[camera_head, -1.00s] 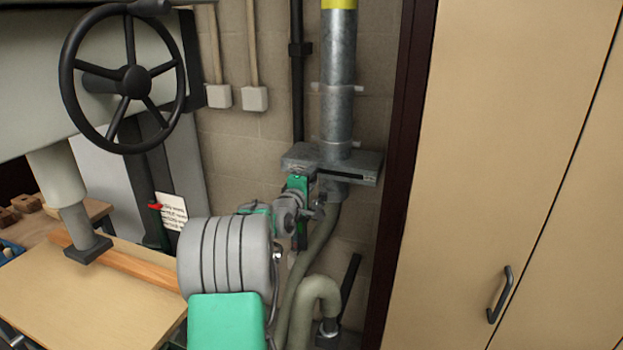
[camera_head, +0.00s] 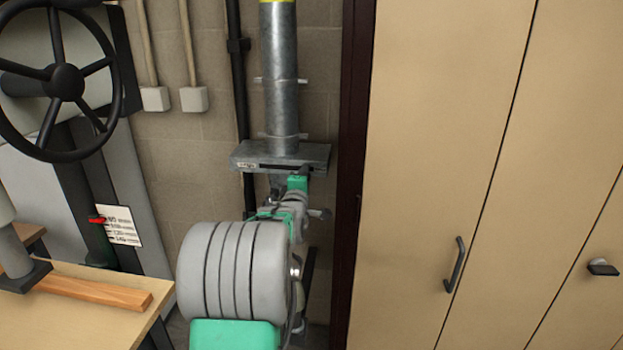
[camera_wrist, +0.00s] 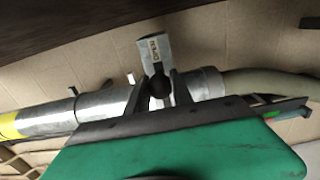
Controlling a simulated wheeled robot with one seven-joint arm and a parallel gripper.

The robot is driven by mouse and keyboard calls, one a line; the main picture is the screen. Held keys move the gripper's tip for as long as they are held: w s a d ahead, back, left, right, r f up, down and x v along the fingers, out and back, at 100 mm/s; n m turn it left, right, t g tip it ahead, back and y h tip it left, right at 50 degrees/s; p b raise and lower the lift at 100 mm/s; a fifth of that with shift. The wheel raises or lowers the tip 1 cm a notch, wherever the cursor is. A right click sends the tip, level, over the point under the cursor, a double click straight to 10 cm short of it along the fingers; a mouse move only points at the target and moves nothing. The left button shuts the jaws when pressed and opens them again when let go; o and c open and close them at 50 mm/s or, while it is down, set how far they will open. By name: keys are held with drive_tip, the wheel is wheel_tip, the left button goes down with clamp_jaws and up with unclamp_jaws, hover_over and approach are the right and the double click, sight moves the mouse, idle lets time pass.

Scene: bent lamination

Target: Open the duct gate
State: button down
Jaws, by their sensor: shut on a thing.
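The duct gate (camera_head: 317,155) is a flat grey metal box across the upright duct (camera_head: 279,85), with a dark slot along its front and a small label at its left end. My gripper (camera_head: 303,175) is at the right part of the slot, below and in front of the box. In the wrist view the gate plate (camera_wrist: 150,52) carries a label that seems to read OPEN. The dark fingers of my gripper (camera_wrist: 160,90) are shut on a round black knob (camera_wrist: 160,86) at the plate. My wrist partly hides the lower duct in the head view.
Tan cupboard doors (camera_head: 440,130) with handles stand close on the right, beside a dark post (camera_head: 352,140). A machine with a black handwheel (camera_head: 66,82) and a wooden table (camera_head: 75,315) are on the left. A grey hose (camera_wrist: 260,82) joins the duct.

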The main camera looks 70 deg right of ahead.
drive_tip(key=shift+w, duration=0.2)
drive_tip(key=c, duration=1.1)
unclamp_jaws()
drive_tip(key=shift+s, duration=0.1)
drive_tip(key=shift+a, duration=0.1)
drive_tip(key=a, duration=0.2)
drive_tip(key=a+b, duration=0.1)
drive_tip(key=a, duration=0.2)
drive_tip(key=s+a, duration=0.1)
drive_tip(key=a, duration=0.1)
drive_tip(key=shift+s+a+b, duration=0.1)
drive_tip(key=shift+a+b, duration=0.2)
drive_tip(key=shift+b, duration=0.05)
